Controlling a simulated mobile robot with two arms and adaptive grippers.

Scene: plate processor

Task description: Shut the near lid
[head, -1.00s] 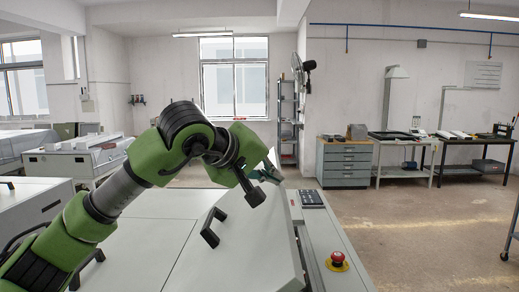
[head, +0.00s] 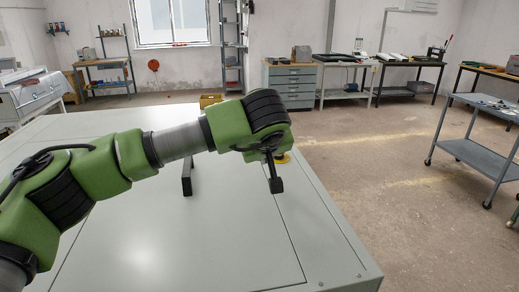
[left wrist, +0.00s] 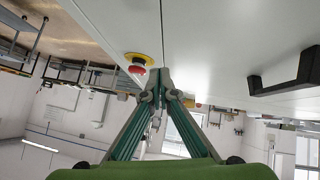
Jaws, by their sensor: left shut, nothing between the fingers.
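The near lid (head: 140,245) is a pale grey panel that lies flat and looks level with the machine top in the head view. Its black bar handle (head: 187,175) stands up just under my left forearm, and the handle also shows at the right of the left wrist view (left wrist: 288,76). My left gripper (left wrist: 160,78) is shut and empty, its fingertips together near the red stop button (left wrist: 138,66), apart from the handle. My right gripper is in neither view.
The stop button's yellow base (head: 284,158) shows partly behind my wrist. A grey cart (head: 490,160) stands to the right. A drawer cabinet (head: 290,84) and benches line the back wall.

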